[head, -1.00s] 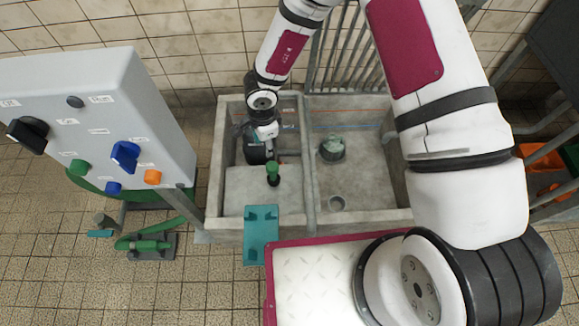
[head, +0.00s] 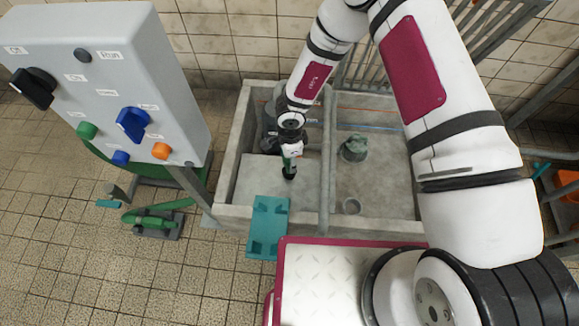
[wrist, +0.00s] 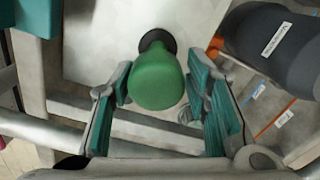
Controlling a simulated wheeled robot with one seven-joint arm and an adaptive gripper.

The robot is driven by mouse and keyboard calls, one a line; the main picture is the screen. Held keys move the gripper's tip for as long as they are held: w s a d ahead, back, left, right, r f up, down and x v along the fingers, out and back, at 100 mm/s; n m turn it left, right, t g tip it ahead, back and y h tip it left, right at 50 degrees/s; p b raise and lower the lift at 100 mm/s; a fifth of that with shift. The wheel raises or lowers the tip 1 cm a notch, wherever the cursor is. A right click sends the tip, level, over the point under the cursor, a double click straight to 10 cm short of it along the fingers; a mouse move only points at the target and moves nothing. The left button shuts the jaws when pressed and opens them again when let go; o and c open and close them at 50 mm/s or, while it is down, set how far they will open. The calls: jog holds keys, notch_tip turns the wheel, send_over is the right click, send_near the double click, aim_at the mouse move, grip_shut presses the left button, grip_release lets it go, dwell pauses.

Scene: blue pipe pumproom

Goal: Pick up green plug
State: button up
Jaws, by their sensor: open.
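The green plug (wrist: 157,77) has a rounded green handle on a dark base and stands upright on a pale grey slab in the left part of the concrete basin. In the head view the green plug (head: 287,162) is partly covered by my gripper (head: 291,152) directly above it. In the wrist view my gripper (wrist: 161,84) is open, with teal-padded fingers on the left and right of the handle. A gap shows on each side, so the fingers do not appear to press on it.
A dark labelled cylinder (wrist: 268,45) lies close to the right finger. A concrete divider and rail (head: 327,170) separate the basin's right part, which holds a grey-green fitting (head: 354,148). A teal bracket (head: 267,228) hangs on the front rim. A control box (head: 100,85) stands left.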

jog(key=f+b, duration=0.1)
jog(key=f, duration=0.1)
jog(key=f+b, duration=0.2)
jog(key=shift+s+a+f, duration=0.1)
jog(key=shift+s+f, duration=0.1)
jog(key=shift+f, duration=0.2)
grip_shut()
